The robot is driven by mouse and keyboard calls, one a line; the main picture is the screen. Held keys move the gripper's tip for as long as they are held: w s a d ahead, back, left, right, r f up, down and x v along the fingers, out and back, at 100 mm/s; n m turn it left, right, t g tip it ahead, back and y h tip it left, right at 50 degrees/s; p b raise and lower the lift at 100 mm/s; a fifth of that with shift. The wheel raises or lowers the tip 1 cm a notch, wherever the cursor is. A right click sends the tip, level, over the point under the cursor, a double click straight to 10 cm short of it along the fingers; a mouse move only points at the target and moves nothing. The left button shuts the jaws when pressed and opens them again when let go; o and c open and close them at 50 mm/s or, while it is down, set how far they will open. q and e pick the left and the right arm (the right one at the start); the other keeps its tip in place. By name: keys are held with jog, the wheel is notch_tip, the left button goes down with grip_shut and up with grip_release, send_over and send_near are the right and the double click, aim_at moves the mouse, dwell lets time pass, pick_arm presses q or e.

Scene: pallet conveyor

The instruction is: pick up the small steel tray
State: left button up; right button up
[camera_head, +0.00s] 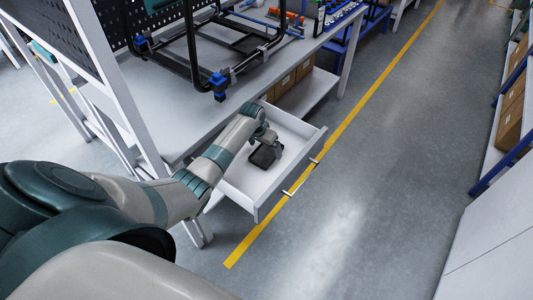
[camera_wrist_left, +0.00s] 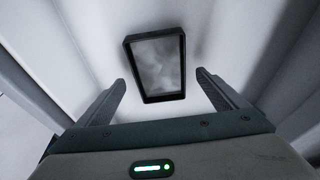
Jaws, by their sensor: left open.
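The small steel tray (camera_wrist_left: 158,65) shows in the left wrist view as a rectangle with a dark rim and a shiny grey inside. It lies in an open white drawer, and in the head view it is a small dark shape (camera_head: 263,157). My left gripper (camera_wrist_left: 164,90) is open, with one finger to each side of the tray's near part in the wrist view. I cannot tell whether the fingers touch it. In the head view my left gripper (camera_head: 267,142) is inside the drawer, just above the tray, and partly hides it. My right gripper is not in view.
The drawer (camera_head: 304,163) is pulled out below a workbench (camera_head: 165,110), and its walls surround the gripper. A black frame (camera_head: 215,60) stands on the bench. Cardboard boxes (camera_head: 287,82) sit on a lower shelf. The floor right of the drawer is clear.

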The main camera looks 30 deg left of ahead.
aim_at(266, 155)
pick_arm(q)
jog(key=shift+x, duration=1.25)
jog(key=shift+c, duration=0.5)
jog(key=c, duration=1.1)
jog(key=shift+r, duration=0.1)
jog(key=shift+c, duration=0.2)
notch_tip(266, 155, up, 10)
jog(key=b, duration=0.1)
